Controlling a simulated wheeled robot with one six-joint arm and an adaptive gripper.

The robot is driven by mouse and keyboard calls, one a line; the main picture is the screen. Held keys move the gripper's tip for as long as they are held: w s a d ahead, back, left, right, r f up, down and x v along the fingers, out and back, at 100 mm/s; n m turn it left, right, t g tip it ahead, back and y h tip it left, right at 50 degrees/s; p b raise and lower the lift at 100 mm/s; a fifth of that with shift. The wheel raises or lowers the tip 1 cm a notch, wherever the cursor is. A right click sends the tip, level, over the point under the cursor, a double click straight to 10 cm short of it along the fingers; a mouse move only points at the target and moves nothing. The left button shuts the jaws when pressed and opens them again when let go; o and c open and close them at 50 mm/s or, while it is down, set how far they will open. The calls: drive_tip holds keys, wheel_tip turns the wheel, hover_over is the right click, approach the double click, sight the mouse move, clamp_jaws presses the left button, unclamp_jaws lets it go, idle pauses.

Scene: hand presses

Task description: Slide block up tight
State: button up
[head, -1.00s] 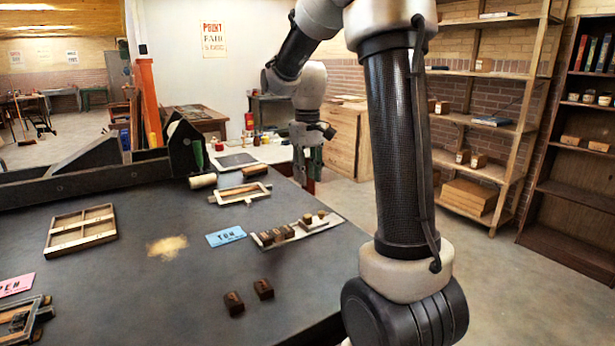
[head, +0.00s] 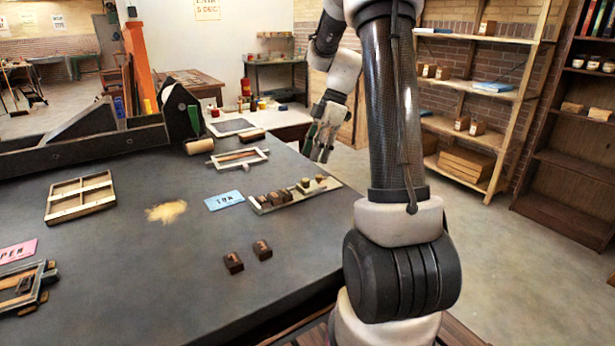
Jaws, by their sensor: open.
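A light, narrow tray (head: 323,187) lies near the right edge of the dark table. A row of dark letter blocks (head: 274,198) stands at its left end, and smaller pale-topped blocks (head: 305,184) stand farther right, with a gap between. Two loose dark blocks, one (head: 233,263) left of the other (head: 262,249), lie on the table in front of the tray. Which block the task means I cannot tell. My gripper (head: 319,150) is open and empty, pointing down beyond the table's right edge, behind the tray and apart from it.
A blue card (head: 225,200) lies left of the tray. A pale frame with wooden strips (head: 212,161) lies behind it. A divided wooden tray (head: 52,218), a tan powder patch (head: 166,212) and a black press (head: 75,150) are at left.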

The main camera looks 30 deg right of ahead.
sight(306, 179)
drive_tip(key=shift+n, duration=0.9)
drive_tip(key=x, duration=0.8)
drive_tip(key=shift+r, duration=0.1)
clamp_jaws()
